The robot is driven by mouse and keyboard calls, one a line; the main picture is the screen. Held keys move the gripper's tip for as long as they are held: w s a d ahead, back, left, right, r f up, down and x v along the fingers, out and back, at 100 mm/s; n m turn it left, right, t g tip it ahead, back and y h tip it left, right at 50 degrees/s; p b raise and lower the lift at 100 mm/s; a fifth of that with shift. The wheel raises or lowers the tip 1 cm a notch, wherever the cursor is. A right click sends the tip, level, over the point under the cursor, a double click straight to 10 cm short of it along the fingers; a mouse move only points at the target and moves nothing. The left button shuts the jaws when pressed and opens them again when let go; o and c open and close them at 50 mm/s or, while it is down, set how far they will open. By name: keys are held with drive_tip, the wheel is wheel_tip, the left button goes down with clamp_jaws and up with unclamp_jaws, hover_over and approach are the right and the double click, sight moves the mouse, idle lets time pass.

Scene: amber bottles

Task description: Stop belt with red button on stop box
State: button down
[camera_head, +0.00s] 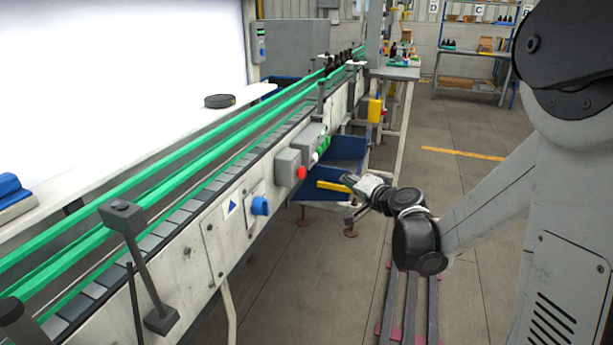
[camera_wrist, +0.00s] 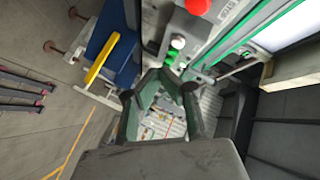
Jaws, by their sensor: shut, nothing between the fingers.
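The red button (camera_head: 301,173) sits on the front of the grey stop box (camera_head: 285,163), on the side of the conveyor belt (camera_head: 190,206). In the wrist view the red button (camera_wrist: 198,6) is at the top edge, partly cut off. My gripper (camera_head: 352,184) is to the right of the button in the head view, apart from it, small and partly confused with the blue bin behind. In the wrist view my gripper (camera_wrist: 162,78) is shut and empty, its fingers below the red button in the picture.
A grey box with white and green buttons (camera_head: 319,154) is beside the stop box. A blue knob (camera_head: 260,206) is on the belt's side. A blue bin (camera_head: 347,150) and a yellow bar (camera_head: 333,187) are near my gripper. Open floor lies right of the belt.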

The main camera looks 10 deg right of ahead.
sight(301, 172)
drive_tip(key=shift+w, duration=0.1)
drive_tip(key=w+a, duration=0.4)
drive_tip(key=a, duration=0.3)
drive_tip(key=shift+a, duration=0.3)
drive_tip(key=shift+w, duration=0.15)
idle(1.4)
drive_tip(key=shift+w+a, duration=0.2)
drive_tip(key=shift+a, duration=0.2)
drive_tip(key=shift+w+a, duration=0.25)
drive_tip(key=shift+a, duration=0.1)
idle(0.8)
drive_tip(key=shift+s+d, duration=0.1)
idle(0.4)
drive_tip(key=shift+s+d, duration=0.4)
drive_tip(key=shift+d, duration=0.25)
